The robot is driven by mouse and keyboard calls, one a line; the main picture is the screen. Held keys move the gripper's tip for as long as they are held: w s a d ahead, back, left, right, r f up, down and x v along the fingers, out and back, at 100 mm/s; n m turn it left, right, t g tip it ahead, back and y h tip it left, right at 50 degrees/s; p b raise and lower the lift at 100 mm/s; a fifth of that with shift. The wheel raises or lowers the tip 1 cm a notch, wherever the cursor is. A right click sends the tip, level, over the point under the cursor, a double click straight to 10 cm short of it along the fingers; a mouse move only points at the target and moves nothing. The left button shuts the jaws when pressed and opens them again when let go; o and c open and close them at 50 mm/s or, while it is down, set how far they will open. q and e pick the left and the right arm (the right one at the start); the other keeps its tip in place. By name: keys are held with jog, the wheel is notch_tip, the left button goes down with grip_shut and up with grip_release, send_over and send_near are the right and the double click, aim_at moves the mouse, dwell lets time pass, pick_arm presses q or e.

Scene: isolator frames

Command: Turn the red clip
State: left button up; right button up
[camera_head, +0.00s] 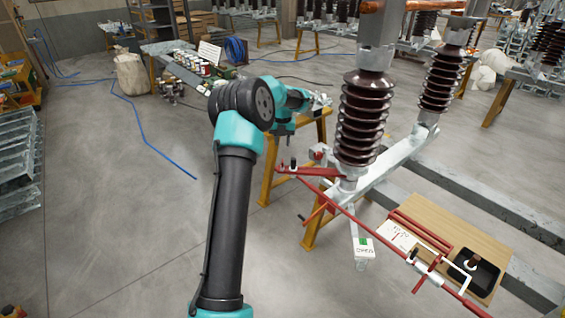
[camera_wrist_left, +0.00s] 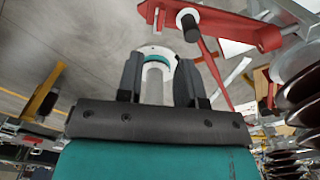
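A flat red bracket (camera_head: 312,171), which I take to be the red clip, sits at the left end of the metal beam, near the base of the brown insulator (camera_head: 362,118). An upright dark pin with a pale ring stands on it. In the left wrist view the red bracket (camera_wrist_left: 236,28) is at the top right, apart from the fingers. My left gripper (camera_head: 289,147) hangs above the bracket's left end, mostly hidden by my wrist. In the wrist view the left gripper (camera_wrist_left: 157,62) has its two black fingers spread, with no held object visible. My right gripper is not in view.
A long red rod (camera_head: 368,232) runs from the bracket to the lower right. A wooden board (camera_head: 462,232) with red bars and a black tray lies there. A yellow stand (camera_head: 313,228) supports the beam.

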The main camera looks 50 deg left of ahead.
pick_arm(q)
notch_tip(320, 180, down, 10)
jog(key=shift+f, duration=0.15)
dwell(0.3)
grip_shut()
